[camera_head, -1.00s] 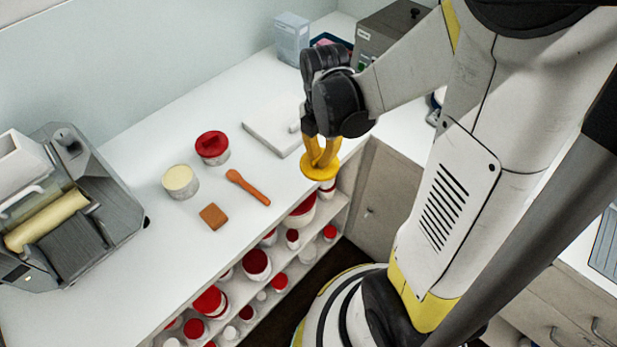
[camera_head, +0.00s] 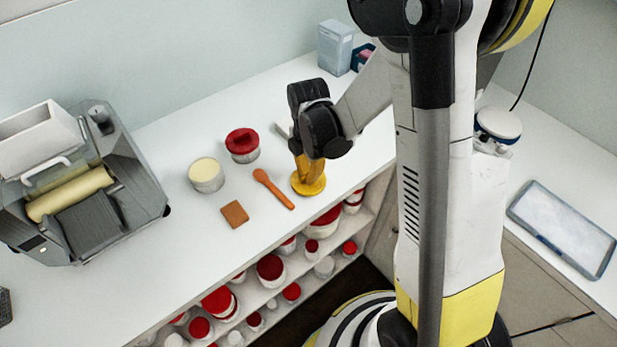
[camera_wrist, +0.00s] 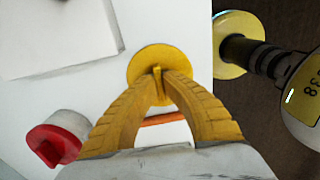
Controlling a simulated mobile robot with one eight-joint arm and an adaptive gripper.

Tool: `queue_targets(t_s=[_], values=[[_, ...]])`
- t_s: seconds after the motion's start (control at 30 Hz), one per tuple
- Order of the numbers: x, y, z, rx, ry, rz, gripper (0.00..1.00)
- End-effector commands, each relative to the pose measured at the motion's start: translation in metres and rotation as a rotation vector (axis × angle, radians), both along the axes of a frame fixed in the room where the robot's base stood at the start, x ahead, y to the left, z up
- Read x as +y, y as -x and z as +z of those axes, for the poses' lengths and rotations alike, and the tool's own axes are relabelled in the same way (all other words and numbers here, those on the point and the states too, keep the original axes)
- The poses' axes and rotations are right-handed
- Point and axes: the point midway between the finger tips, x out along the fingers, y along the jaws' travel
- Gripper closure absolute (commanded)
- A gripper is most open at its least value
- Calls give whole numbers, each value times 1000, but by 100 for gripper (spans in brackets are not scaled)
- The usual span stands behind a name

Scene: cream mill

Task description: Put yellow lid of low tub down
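The yellow lid (camera_head: 309,186) is a round disc with a small upright grip. My gripper (camera_head: 309,173) points down and is shut on that grip. In the wrist view both yellow fingers meet at the grip of the lid (camera_wrist: 144,62). The lid is at the counter's front edge, right of the orange spoon; I cannot tell whether it touches the counter. A low white tub (camera_head: 207,182) with a pale cream top and no lid stands on the counter to the left, well apart from my gripper.
A red-lidded tub (camera_head: 242,142) stands behind the orange spoon (camera_head: 272,188). A brown square (camera_head: 235,214) lies in front of the low tub. A grey roller mill (camera_head: 85,200) fills the left. Shelves below hold red-lidded tubs. The counter's front edge is close to the lid.

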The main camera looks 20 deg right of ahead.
Motion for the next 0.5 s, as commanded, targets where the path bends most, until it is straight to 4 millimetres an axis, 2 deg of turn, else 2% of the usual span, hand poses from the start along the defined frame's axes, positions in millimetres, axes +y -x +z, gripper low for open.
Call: queue_targets(t_s=[0.03,0.4,0.47,0.5], values=[[0,0,-7,0,0,0,100],[0,0,-11,0,0,0,100],[0,0,-10,0,0,0,78],[0,0,-10,0,0,0,73]])
